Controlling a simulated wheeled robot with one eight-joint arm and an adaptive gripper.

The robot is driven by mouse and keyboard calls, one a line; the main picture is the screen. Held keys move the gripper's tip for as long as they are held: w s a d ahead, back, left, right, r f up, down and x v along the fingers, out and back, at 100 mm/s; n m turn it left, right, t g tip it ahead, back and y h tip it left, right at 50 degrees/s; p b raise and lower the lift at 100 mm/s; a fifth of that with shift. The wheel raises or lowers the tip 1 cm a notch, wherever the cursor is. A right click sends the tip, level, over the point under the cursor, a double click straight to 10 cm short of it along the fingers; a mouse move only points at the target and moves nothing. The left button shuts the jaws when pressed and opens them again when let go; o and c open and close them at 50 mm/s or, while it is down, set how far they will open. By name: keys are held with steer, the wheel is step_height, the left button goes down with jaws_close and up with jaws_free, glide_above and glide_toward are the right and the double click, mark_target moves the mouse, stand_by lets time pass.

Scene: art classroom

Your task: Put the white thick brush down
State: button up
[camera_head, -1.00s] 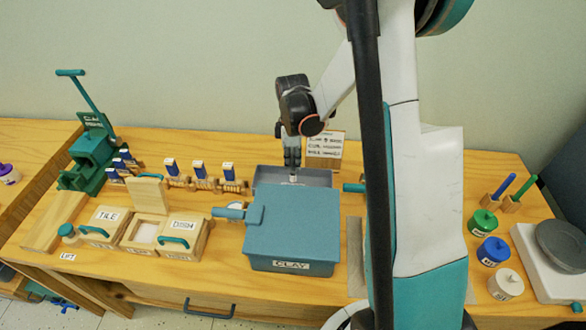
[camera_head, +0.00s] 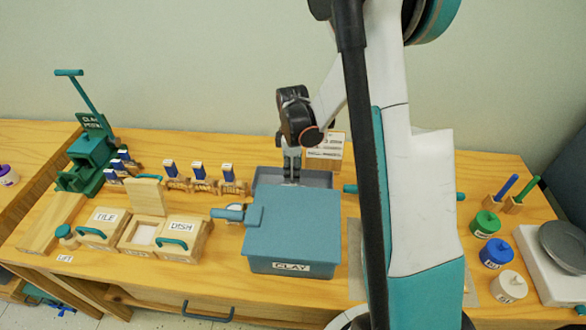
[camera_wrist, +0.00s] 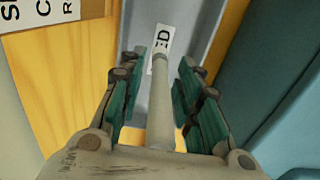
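My gripper (camera_head: 291,176) points down into a grey-blue tray (camera_head: 325,179) behind the clay box. In the wrist view, its two teal-padded fingers (camera_wrist: 157,100) stand apart on either side of the white thick brush (camera_wrist: 161,110). A gap shows between the brush and the left finger; the right finger is very close to it, and I cannot tell if they touch. The brush's far end, with a grey band, lies over the tray floor beside a white label ending in "ED" (camera_wrist: 162,42). The brush's near end is hidden by my gripper.
The blue clay box (camera_head: 293,230) stands just in front of the tray. A lettered sign (camera_head: 326,150) stands behind it at the right. Colored jars (camera_head: 485,223) stand at the far right.

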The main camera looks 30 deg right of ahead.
step_height(320, 180, up, 12)
steer(key=p, duration=0.3)
steer(key=shift+r+p, duration=0.25)
steer(key=shift+p, duration=0.15)
steer(key=s+a+r+m+t, duration=0.3)
steer(key=s+a+r+m, duration=0.25)
steer(key=s+r, duration=0.4)
steer(key=s+a+r+m+t, duration=0.2)
steer(key=s+a, duration=0.1)
steer(key=s, duration=0.2)
steer(key=s+a+r+m+t, duration=0.2)
steer(key=s+a+r+m, duration=0.1)
steer(key=s, duration=0.2)
steer(key=shift+s+m, duration=0.35)
steer(key=shift+s, duration=0.05)
